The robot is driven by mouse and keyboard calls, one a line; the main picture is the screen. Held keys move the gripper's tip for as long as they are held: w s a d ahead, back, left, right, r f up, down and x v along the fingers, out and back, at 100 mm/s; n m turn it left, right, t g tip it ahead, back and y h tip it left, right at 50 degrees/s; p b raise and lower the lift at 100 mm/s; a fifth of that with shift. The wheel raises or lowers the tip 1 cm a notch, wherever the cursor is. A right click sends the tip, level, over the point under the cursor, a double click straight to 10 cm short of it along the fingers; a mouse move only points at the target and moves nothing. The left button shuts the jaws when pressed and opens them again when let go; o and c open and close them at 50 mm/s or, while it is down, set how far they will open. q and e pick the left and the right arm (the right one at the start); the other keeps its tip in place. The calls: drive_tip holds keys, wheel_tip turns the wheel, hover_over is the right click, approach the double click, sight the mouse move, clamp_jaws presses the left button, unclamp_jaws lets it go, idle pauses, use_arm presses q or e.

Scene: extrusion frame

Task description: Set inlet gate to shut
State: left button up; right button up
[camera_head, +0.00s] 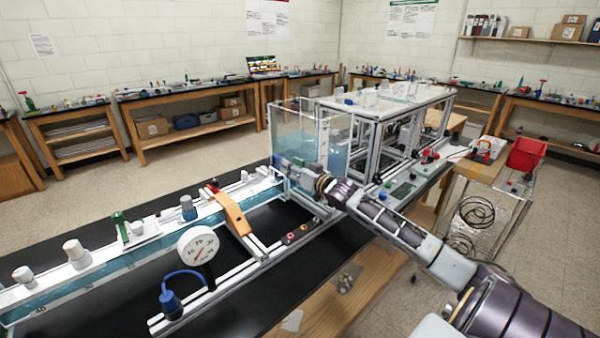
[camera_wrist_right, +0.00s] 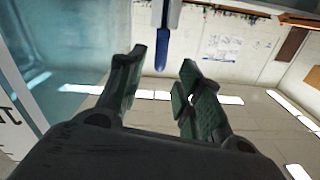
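My right gripper (camera_head: 280,161) is at the near left corner of the clear water tank (camera_head: 296,118), at the head of the flume channel (camera_head: 150,240). In the right wrist view my right gripper (camera_wrist_right: 161,68) is open, its two dark green-grey pads apart. A lever with a blue grip (camera_wrist_right: 162,48) hangs down from a pale bar, in line with the gap between the fingertips. I see no clear contact with it. It may be the inlet gate's handle; the gate itself is hidden or too small to make out in the head view. My left gripper is not in view.
A round white gauge (camera_head: 198,245) and an orange arch (camera_head: 232,212) stand along the channel. A blue bulb with a hose (camera_head: 171,302) is at the near end. The aluminium frame (camera_head: 375,112) stands behind my right arm. The black bench top (camera_head: 255,305) has bare room in front.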

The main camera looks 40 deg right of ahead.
drive_tip(key=shift+s+d, duration=0.15)
drive_tip(key=shift+s, duration=1.75)
use_arm(q)
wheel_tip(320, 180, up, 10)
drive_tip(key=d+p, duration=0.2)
drive_tip(key=p, duration=0.8)
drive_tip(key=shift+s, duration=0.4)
use_arm(e)
wheel_tip(320, 180, up, 10)
